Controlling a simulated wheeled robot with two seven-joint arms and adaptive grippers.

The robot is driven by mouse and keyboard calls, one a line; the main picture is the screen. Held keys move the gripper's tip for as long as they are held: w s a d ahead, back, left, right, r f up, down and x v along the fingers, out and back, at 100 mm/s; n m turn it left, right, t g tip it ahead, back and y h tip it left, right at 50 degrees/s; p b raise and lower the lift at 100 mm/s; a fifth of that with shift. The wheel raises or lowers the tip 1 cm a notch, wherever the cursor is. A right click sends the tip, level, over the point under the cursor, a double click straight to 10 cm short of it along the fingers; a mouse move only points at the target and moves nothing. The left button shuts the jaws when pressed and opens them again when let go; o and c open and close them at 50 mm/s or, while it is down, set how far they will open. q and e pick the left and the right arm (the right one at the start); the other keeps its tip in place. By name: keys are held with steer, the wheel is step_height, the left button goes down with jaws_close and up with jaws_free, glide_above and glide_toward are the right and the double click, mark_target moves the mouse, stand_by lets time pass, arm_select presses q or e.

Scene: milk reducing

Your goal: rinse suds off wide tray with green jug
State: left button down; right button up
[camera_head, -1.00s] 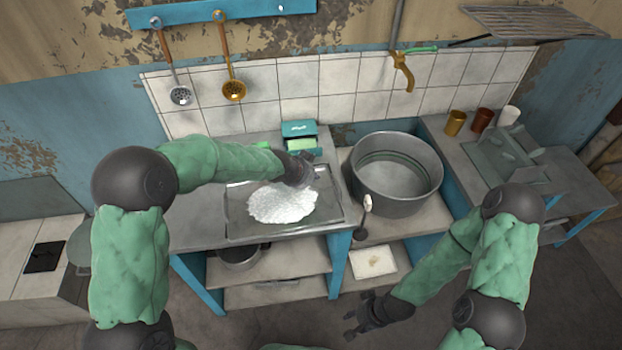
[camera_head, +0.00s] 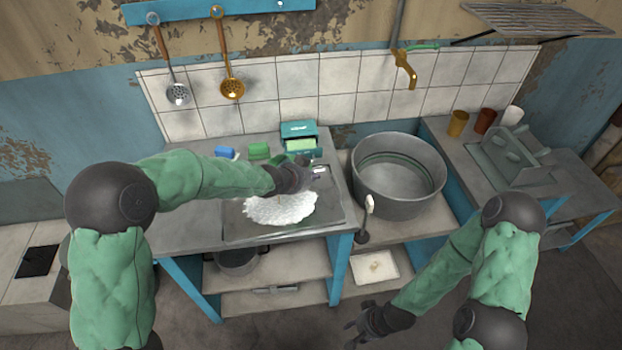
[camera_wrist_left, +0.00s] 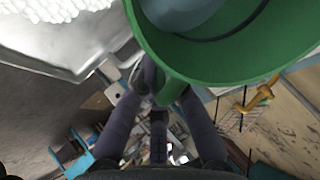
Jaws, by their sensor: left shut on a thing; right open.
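The wide tray (camera_head: 240,233) lies on the counter with a mound of white suds (camera_head: 280,208) in it. Its edge and the suds (camera_wrist_left: 45,8) also show in the left wrist view. My left gripper (camera_head: 303,177) is over the back right part of the tray. In the left wrist view it (camera_wrist_left: 158,85) is shut on the green jug (camera_wrist_left: 215,62), whose wide rim fills the upper part of that view. The jug is largely hidden in the head view. My right gripper (camera_head: 362,325) is open and empty, low in front of the shelves, apart from everything.
A large metal pot (camera_head: 398,180) stands right of the tray. A teal box (camera_head: 299,130), a green block (camera_head: 259,151) and a blue block (camera_head: 225,152) sit behind the tray. A brass tap (camera_head: 405,68) hangs above. Cups and a rack (camera_head: 510,158) are at right.

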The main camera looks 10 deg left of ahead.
arm_select(q)
steer(key=shift+f+t+h+b, duration=0.3)
steer(key=shift+t+h+b, duration=0.55)
steer(key=shift+b, duration=1.75)
steer(key=shift+r+t+y, duration=0.15)
steer(key=shift+t+y, duration=0.1)
